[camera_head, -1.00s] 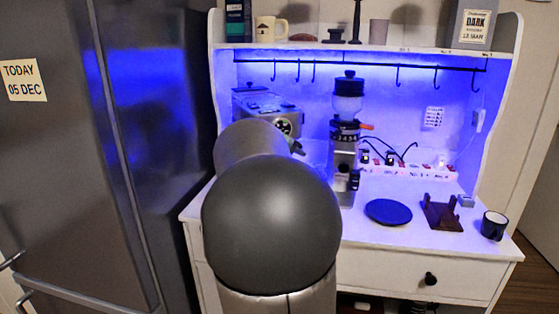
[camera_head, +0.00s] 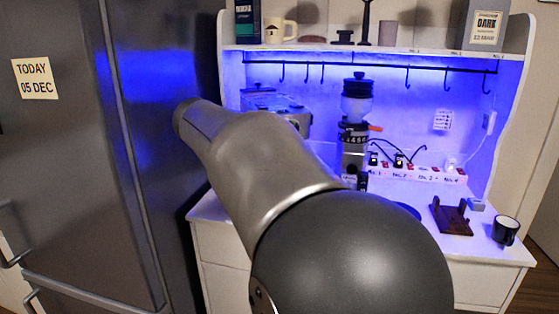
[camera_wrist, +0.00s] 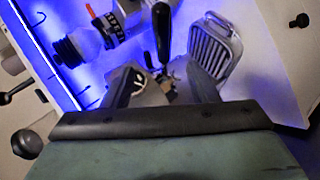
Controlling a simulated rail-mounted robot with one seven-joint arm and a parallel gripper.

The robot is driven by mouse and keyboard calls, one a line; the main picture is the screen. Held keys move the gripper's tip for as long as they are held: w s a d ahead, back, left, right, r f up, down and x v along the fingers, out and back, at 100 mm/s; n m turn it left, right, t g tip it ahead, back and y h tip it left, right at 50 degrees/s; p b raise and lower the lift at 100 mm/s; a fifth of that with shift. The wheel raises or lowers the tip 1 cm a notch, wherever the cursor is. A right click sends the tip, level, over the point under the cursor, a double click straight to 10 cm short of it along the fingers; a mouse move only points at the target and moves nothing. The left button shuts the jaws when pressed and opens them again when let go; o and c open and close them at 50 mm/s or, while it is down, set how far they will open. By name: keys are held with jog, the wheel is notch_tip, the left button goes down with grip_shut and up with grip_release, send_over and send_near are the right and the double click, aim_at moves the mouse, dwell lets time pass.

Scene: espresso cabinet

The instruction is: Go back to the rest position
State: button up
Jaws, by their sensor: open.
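My gripper (camera_wrist: 168,88) shows in the wrist view with its two fingers apart. In the head view it is hidden behind my own arm, which covers the middle of the picture. Beyond the fingers in the wrist view is a black handle (camera_wrist: 162,32); I cannot tell how far it is from them. A ribbed metal drip tray (camera_wrist: 214,50) shows to its right. The espresso machine (camera_head: 272,103) stands at the left of the cabinet, partly covered by my arm.
The grinder (camera_head: 354,125) stands right of the espresso machine. A blue disc (camera_head: 408,209) is mostly hidden by my arm. A brown stand (camera_head: 452,217) and a dark mug (camera_head: 505,230) sit at the counter's right. The fridge (camera_head: 60,170) rises close on the left.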

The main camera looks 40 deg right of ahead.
jog(key=v, duration=0.4)
jog(key=shift+a, duration=0.1)
jog(key=s+a+f+n+y+p, duration=0.1)
jog(key=s+a+f+y+p, duration=0.1)
jog(key=s+a+f+y, duration=0.45)
jog(key=s+a+f+y+p, duration=0.2)
jog(key=s+a+f, duration=0.1)
jog(key=a+f, duration=0.75)
jog(key=s+a+f+n+y+p, duration=0.1)
jog(key=s+a+f+y+p, duration=0.1)
jog(key=s+a+f+y, duration=0.45)
notch_tip(320, 180, down, 17)
jog(key=w+a+g+h+b, duration=0.1)
jog(key=a+h+b, duration=0.1)
jog(key=b, duration=1.2)
jog(key=shift+a+h, duration=0.25)
jog(key=shift+h, duration=0.35)
jog(key=shift+r, duration=0.15)
